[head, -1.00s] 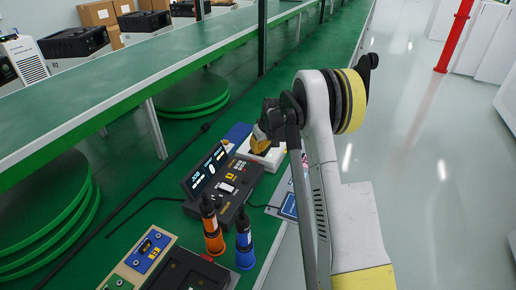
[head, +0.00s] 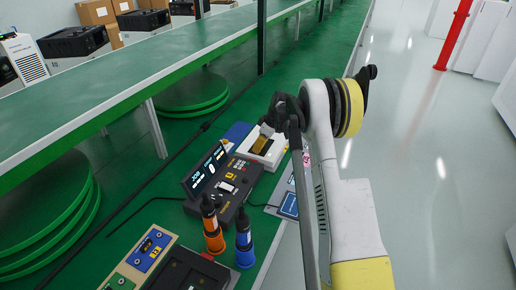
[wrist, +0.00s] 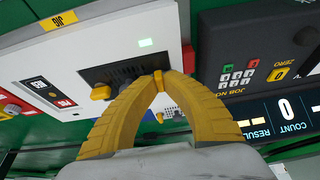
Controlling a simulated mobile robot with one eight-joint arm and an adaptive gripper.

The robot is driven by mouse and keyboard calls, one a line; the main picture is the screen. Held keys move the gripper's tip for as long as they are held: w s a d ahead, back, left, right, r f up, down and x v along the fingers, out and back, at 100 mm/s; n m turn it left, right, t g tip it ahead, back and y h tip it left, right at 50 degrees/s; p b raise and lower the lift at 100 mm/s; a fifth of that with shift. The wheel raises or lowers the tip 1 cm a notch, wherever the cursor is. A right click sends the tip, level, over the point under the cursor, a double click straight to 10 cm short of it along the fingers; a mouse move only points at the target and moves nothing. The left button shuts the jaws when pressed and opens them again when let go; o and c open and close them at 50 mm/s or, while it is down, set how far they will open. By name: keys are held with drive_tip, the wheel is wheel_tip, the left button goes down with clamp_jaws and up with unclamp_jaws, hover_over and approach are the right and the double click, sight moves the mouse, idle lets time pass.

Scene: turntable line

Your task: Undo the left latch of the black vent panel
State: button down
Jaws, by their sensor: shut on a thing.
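The black vent panel (wrist: 128,72) sits in a white unit (wrist: 55,68) in the wrist view, with a lit green display above it. My gripper (wrist: 160,78) has its ribbed yellow fingers closed together over the panel's right part, on a small yellow latch (wrist: 159,86) between the tips. Another yellow latch (wrist: 101,92) stands free on the panel's left side in this view. The fingers hide the panel's lower right part. In the head view, the white unit (head: 280,152) lies under my gripper (head: 264,140), and the latches are too small to tell apart.
A dark console (wrist: 240,70) with keypad and display stands close beside the unit; it also shows in the head view (head: 235,178). Orange (head: 213,235) and blue (head: 244,240) tools stand in front of it. The green conveyor (head: 150,60) runs behind.

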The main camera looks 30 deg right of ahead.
sight(265, 154)
idle(0.3)
drive_tip(key=c, duration=1.5)
unclamp_jaws()
drive_tip(key=shift+v, duration=4)
drive_tip(key=shift+s, duration=0.1)
